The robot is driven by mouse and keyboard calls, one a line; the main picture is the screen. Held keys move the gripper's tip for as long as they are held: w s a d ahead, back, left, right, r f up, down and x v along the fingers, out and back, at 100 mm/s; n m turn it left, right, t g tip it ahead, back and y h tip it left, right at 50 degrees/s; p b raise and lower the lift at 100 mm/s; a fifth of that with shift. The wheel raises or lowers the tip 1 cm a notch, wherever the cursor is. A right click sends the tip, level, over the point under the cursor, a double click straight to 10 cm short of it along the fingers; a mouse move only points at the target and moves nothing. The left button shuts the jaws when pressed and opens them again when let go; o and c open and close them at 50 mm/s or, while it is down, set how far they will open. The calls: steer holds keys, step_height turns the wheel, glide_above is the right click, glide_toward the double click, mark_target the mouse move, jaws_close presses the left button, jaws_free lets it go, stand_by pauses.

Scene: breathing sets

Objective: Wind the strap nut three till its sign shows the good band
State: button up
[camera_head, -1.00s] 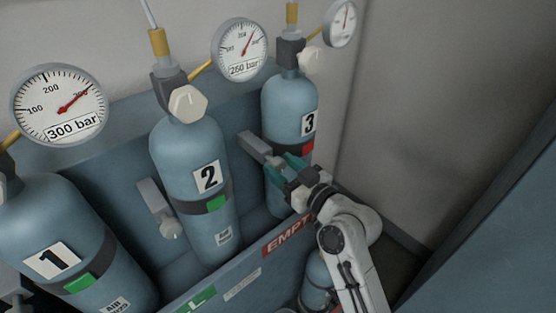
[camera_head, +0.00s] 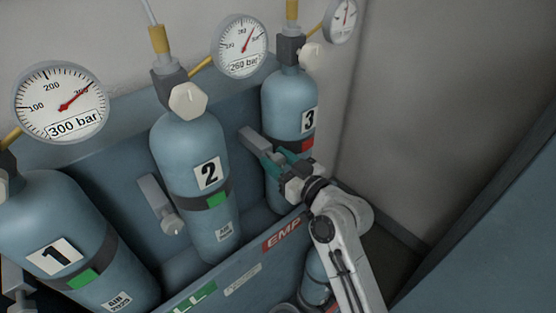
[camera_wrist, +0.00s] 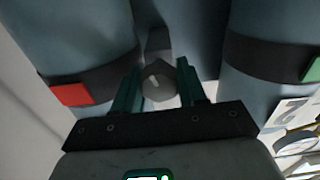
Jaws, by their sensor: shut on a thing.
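Cylinder 3 (camera_head: 291,92) stands at the back right in the head view. Its dark strap carries a red sign (camera_head: 307,145), which also shows red in the wrist view (camera_wrist: 71,95). My gripper (camera_head: 281,158) is at the strap's left front, below the bracket (camera_head: 254,141). In the wrist view, my teal fingers are shut on the round grey strap nut three (camera_wrist: 158,80), which has a pale mark on its face. In the head view the nut is hidden behind my fingers.
Cylinder 2 (camera_head: 188,145) stands close on the left with a green sign (camera_head: 218,195). Cylinder 1 (camera_head: 42,215) is at the lower left, also with a green sign. The rack's front panel (camera_head: 262,262) lies just below my gripper. A grey wall is on the right.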

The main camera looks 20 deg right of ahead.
steer(key=shift+r+m, duration=0.1)
steer(key=shift+m, duration=0.2)
steer(key=m, duration=0.3)
steer(key=shift+p, duration=0.35)
steer(key=shift+d+m+p, duration=0.15)
steer(key=shift+m+p, duration=0.55)
steer(key=shift+m, duration=1.6)
steer(key=o, duration=0.8)
